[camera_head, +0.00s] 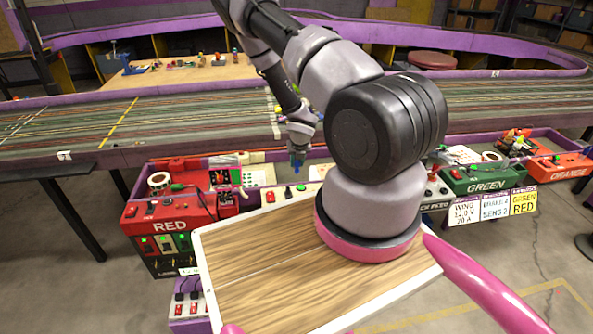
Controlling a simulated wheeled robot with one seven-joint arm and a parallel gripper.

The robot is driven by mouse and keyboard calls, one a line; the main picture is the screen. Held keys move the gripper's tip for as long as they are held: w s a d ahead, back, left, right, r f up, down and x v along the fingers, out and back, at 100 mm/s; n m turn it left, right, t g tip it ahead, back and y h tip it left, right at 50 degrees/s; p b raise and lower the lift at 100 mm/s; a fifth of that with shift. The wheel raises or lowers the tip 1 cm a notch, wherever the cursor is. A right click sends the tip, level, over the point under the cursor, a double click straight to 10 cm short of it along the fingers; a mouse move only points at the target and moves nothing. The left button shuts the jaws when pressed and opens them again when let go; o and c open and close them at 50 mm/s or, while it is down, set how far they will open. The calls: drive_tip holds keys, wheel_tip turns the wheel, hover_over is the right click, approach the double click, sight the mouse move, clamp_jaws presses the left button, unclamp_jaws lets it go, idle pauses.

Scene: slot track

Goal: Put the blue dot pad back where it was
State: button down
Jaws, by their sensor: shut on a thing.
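My gripper (297,158) is small in the head view, pointing down above the panels at the near side of the track. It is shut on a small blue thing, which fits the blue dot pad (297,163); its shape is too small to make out. A white sheet with coloured dots (258,176) lies to the left of the gripper.
A red box marked RED (160,222) stands left, and a green box marked GREEN (485,178) right. The slot track (190,118) runs behind. My wooden-topped tray (265,265) fills the front. A wooden board with small items (185,72) lies beyond the track.

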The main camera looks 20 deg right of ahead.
sight(298, 167)
drive_tip(key=shift+f, duration=1.7)
drive_tip(key=shift+f, duration=0.15)
drive_tip(key=c, duration=0.6)
unclamp_jaws()
